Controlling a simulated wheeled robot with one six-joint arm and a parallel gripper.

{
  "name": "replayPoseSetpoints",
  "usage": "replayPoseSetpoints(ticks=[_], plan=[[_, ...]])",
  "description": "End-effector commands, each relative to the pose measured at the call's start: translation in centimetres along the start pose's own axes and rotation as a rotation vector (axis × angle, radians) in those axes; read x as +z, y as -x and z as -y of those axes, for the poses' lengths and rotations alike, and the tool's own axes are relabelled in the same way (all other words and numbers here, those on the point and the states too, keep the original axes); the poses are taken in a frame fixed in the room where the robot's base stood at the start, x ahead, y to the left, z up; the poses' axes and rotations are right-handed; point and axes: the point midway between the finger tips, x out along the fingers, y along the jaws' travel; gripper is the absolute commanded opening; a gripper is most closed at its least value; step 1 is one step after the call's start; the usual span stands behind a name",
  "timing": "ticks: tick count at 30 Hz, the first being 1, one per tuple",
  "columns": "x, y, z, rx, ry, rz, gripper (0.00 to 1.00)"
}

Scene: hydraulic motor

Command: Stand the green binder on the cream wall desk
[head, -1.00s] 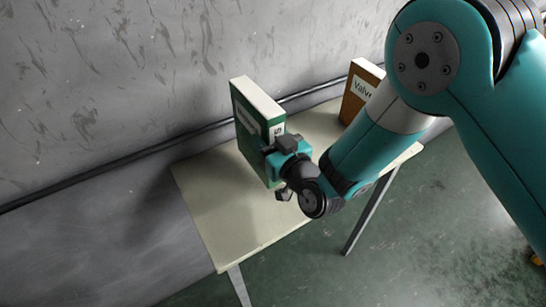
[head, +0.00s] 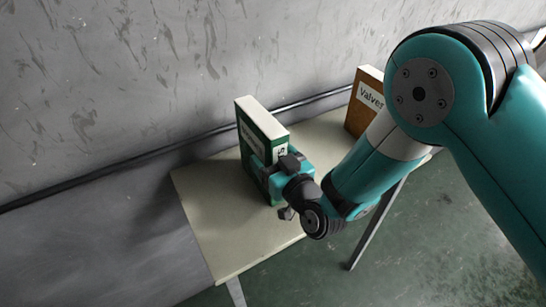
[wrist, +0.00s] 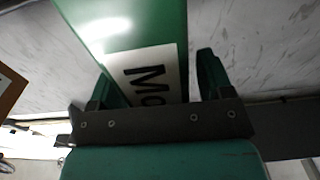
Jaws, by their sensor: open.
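The green binder (head: 262,138) stands upright on the cream wall desk (head: 213,210), near the desk's middle, with its white page edge up. Its base looks to be on the desk top, though my gripper partly hides the lower part. My gripper (head: 270,172) is at the binder's spine, with its jaws open on either side of it. In the wrist view, the green binder (wrist: 130,25) and its white label lie between the two fingers (wrist: 158,75). A gap shows beside the right finger.
A brown binder (head: 362,112) labelled "Valve" stands at the desk's far right end, beyond my forearm. A grey wall (head: 110,90) with a dark rail runs behind the desk. The left part of the desk top is clear.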

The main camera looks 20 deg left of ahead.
Motion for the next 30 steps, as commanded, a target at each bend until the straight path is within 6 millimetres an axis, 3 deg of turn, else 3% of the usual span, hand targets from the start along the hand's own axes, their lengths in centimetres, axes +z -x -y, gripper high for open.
replayPoseSetpoints(ticks=[4,14,30], plan=[[-0.6,0.0,0.0,0.000,0.000,0.000,0.73],[0.5,2.0,0.0,-0.001,-0.001,-0.003,0.73],[0.3,9.5,0.1,-0.001,0.001,-0.002,0.73]])
